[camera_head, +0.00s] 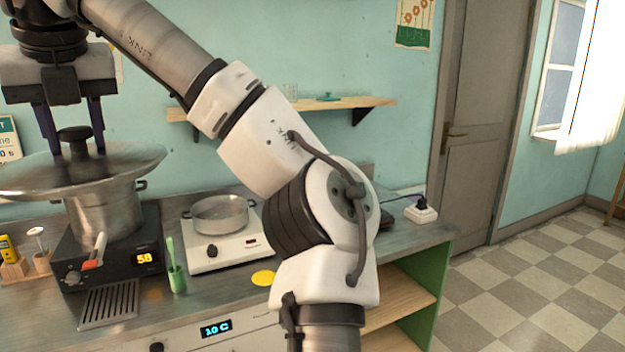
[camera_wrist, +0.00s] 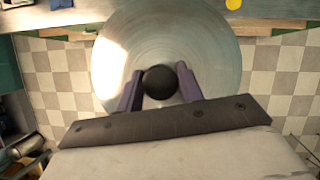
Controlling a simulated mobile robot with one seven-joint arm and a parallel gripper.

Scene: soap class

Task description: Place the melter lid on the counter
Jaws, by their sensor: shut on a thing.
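The melter lid (camera_head: 120,166) is a wide, shiny metal disc with a black knob (camera_head: 75,134). My gripper (camera_head: 74,138) is at the upper left, its two dark fingers on either side of the knob, shut on the lid. In the wrist view the lid (camera_wrist: 215,50) lies below my gripper (camera_wrist: 160,88), with checkered floor around most of it and the counter edge above it. The melter pot (camera_head: 105,212) appears just under the lid in the head view, on a black base reading 58. The counter (camera_head: 220,292) is grey.
A hot plate (camera_head: 225,245) with a shallow pan (camera_head: 219,213) stands right of the melter. A green holder (camera_head: 177,279), a yellow disc (camera_head: 263,278) and a slotted metal tray (camera_head: 109,303) are near the counter's front. A wall shelf (camera_head: 350,103) is behind.

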